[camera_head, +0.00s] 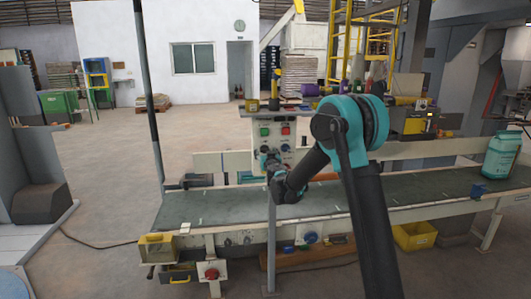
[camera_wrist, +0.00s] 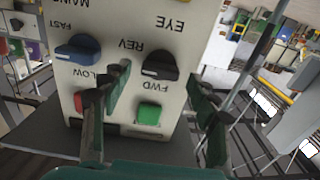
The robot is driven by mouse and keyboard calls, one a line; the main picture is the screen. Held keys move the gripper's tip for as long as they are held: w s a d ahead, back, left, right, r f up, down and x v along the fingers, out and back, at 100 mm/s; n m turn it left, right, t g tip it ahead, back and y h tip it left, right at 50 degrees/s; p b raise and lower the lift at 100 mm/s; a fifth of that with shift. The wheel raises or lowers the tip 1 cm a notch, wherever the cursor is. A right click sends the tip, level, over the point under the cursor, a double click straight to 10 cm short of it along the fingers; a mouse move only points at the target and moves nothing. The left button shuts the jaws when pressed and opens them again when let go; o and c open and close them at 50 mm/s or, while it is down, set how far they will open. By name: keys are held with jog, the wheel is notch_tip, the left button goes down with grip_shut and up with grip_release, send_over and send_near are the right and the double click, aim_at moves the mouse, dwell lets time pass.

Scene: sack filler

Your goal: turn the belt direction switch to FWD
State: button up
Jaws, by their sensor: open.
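The belt direction switch (camera_wrist: 148,66) is a black knob on the pale control panel (camera_wrist: 192,30). In the wrist view the panel's lettering is upside down, with REV above the knob and FWD below it. I cannot tell for sure which label the knob points to. My gripper (camera_wrist: 158,80) is open, with one finger to the left of the knob and one to the right. No contact with the knob shows.
A blue FAST/SLOW knob (camera_wrist: 78,48), a red button (camera_wrist: 79,102) and a green button (camera_wrist: 148,114) sit close to the switch. The belt (camera_head: 225,205) runs below the panel. A teal-and-white sack (camera_head: 501,156) stands on its right end.

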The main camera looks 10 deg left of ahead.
jog(key=shift+w+a, duration=0.15)
jog(key=shift+w, duration=0.45)
jog(key=c, duration=1.2)
jog(key=shift+o, duration=0.2)
